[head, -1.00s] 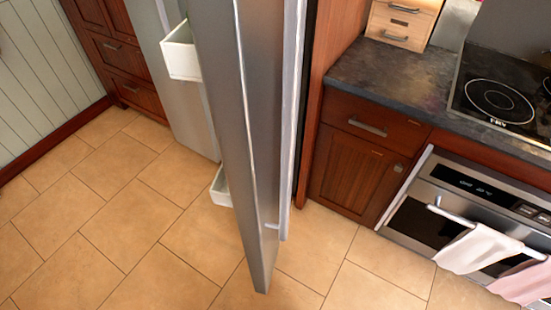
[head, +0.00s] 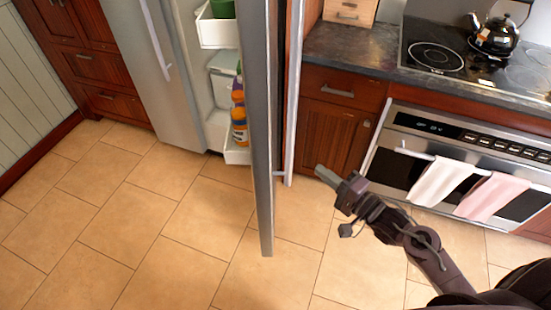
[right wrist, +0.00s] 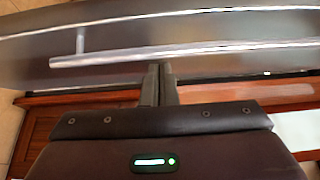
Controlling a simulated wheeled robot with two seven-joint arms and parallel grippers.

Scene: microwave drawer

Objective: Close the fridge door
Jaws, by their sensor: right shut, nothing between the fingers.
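The fridge door (head: 258,150) stands open, seen nearly edge-on in the head view, with white shelves (head: 222,32) on its inner, left side. Orange bottles (head: 239,125) stand in the lower shelf. The other fridge door (head: 160,75) is to its left and has a long handle. My right gripper (head: 322,172) is to the right of the open door, on its outer side, apart from it. The gripper is shut and empty. In the right wrist view, its fingers (right wrist: 158,70) point toward a grey metal panel (right wrist: 220,60) with a long bar handle (right wrist: 150,55). My left gripper is out of view.
An oven (head: 450,150) with two towels (head: 440,183) on its bar is at the right. A kettle (head: 493,36) sits on the cooktop above it. Wooden cabinets (head: 333,130) stand behind my gripper. The tiled floor (head: 150,220) at the left is clear.

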